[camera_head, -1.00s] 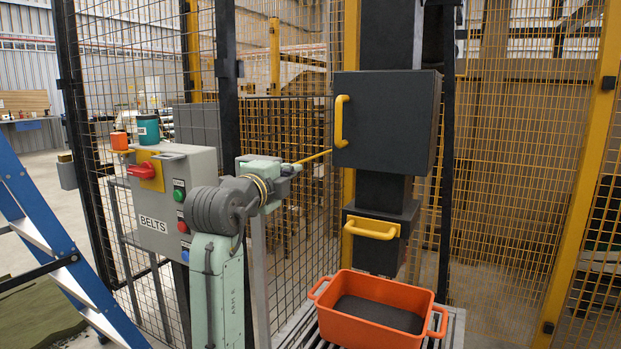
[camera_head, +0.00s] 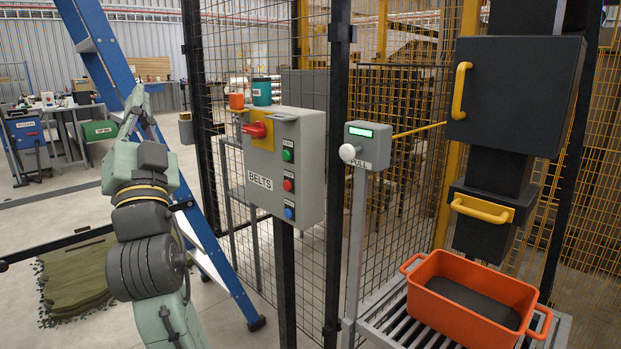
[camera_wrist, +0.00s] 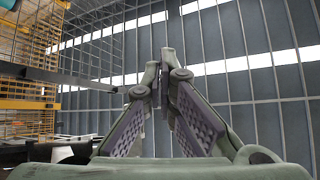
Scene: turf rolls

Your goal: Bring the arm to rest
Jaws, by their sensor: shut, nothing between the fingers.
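My arm is folded upright at the left of the head view. My gripper (camera_head: 138,98) is at its top, pointing up, in front of the blue ladder and to the left of the belts control box (camera_head: 280,165). In the wrist view the two padded fingers of my gripper (camera_wrist: 158,68) lean together at their tips with nothing between them. The gripper touches nothing that I can see.
A blue ladder (camera_head: 215,262) stands close behind my arm. A grey post box with a white pull knob (camera_head: 348,152) and an orange tub (camera_head: 470,306) on rollers are to the right.

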